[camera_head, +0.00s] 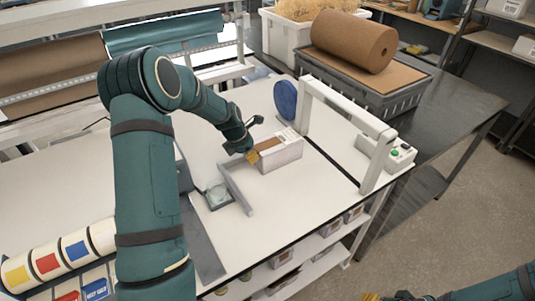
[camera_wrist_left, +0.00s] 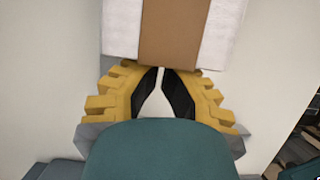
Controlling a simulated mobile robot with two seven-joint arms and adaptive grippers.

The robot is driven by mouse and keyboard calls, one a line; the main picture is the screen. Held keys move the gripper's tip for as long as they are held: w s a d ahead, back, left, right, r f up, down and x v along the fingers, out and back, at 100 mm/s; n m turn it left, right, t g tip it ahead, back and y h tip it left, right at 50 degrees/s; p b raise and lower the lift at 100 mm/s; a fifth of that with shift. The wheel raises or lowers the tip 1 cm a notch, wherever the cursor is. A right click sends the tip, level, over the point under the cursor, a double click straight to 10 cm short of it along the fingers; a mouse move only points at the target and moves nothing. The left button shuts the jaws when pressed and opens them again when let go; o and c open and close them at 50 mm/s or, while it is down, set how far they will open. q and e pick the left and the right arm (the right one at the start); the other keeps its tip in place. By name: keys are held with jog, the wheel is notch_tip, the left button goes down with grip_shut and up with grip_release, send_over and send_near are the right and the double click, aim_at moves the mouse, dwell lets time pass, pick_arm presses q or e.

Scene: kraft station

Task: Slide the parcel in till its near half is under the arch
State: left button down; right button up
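The parcel (camera_head: 284,155), a white box with a brown band, lies on the white table on the near left side of the arch. The white arch (camera_head: 345,108) stands over a dark strip in the table. The parcel's far end is close to the arch opening, and its body is on the near side. My left gripper (camera_head: 252,157) is at the parcel's near end. In the left wrist view its yellow fingers (camera_wrist_left: 160,72) are together at the tips, against or just short of the parcel's face (camera_wrist_left: 172,35). My right gripper (camera_head: 385,297) barely shows at the bottom edge.
A grey angled guide (camera_head: 236,190) and a small tape-like item (camera_head: 217,194) lie left of the parcel. A blue disc (camera_head: 285,99) stands by the arch's far post. A button box (camera_head: 396,154) sits beside the near post. A brown roll (camera_head: 353,41) rests on a grey crate behind.

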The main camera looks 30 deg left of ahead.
aim_at(272, 143)
pick_arm(q)
jog(key=shift+w+d+p, duration=0.2)
jog(key=shift+w+d, duration=0.15)
jog(key=shift+w, duration=0.25)
jog(key=shift+w+d+p, duration=0.15)
jog(key=shift+w+d, duration=0.15)
jog(key=shift+w, duration=0.25)
jog(key=shift+w+d, duration=0.1)
jog(key=shift+w, duration=0.05)
jog(key=shift+w+d+p, duration=0.25)
jog(key=shift+w+d, duration=0.1)
jog(key=shift+w, duration=0.25)
jog(key=shift+w+d+p, duration=0.2)
jog(key=shift+w+d, duration=0.1)
jog(key=shift+w, duration=0.3)
jog(key=shift+w+d, duration=0.3)
jog(key=shift+w, duration=0.2)
jog(key=shift+w+d+p, duration=0.4)
jog(key=shift+w+d, duration=0.05)
jog(key=shift+w, duration=0.35)
